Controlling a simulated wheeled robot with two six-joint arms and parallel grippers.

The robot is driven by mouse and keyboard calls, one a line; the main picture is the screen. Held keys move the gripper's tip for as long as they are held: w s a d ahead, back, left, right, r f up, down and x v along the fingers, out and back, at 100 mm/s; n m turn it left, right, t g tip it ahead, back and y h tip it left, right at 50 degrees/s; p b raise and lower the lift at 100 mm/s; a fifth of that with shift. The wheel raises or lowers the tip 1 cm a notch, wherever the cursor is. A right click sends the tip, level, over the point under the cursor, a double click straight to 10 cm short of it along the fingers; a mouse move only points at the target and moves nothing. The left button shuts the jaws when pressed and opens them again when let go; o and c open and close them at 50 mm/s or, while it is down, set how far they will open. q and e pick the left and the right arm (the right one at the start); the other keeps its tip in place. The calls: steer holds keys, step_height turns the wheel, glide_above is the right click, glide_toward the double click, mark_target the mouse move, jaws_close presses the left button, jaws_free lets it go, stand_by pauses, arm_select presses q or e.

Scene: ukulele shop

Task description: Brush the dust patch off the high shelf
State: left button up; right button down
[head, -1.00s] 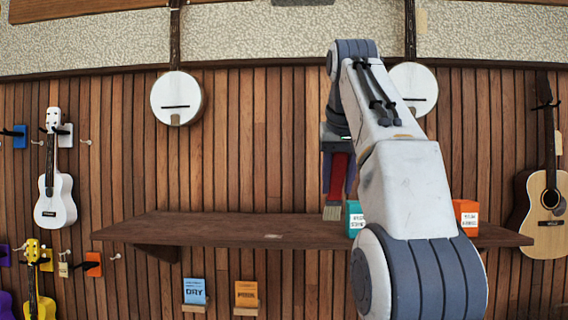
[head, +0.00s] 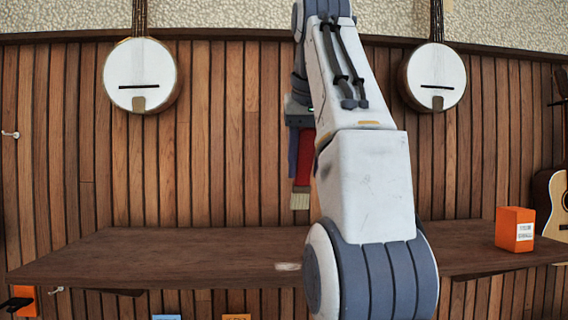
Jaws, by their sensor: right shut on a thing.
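The high shelf (head: 180,262) is a dark wooden board that spans the view. A small pale dust patch (head: 288,267) lies on its top near the front edge, just left of my right arm. My right gripper (head: 302,160) hangs above the shelf and is shut on a brush with a red handle (head: 305,158). The pale bristles (head: 300,200) point down and appear above the shelf surface, up and slightly right of the patch. Part of the gripper is hidden behind my arm. My left gripper is not in view.
An orange box (head: 515,229) stands on the shelf at the right. Banjos hang on the wall at left (head: 141,75) and right (head: 435,78). A guitar (head: 552,205) hangs at the right edge. The left part of the shelf is clear. My arm hides the shelf's middle right.

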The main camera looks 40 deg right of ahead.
mark_target(304, 191)
steer(key=shift+w+f, duration=0.1)
steer(key=shift+w, duration=0.35)
steer(key=shift+s+d+f, duration=0.2)
steer(key=shift+f, duration=0.05)
steer(key=shift+w+f, duration=0.15)
steer(key=shift+f, duration=0.5)
steer(key=shift+a+f, duration=0.1)
steer(key=shift+f, duration=1.35)
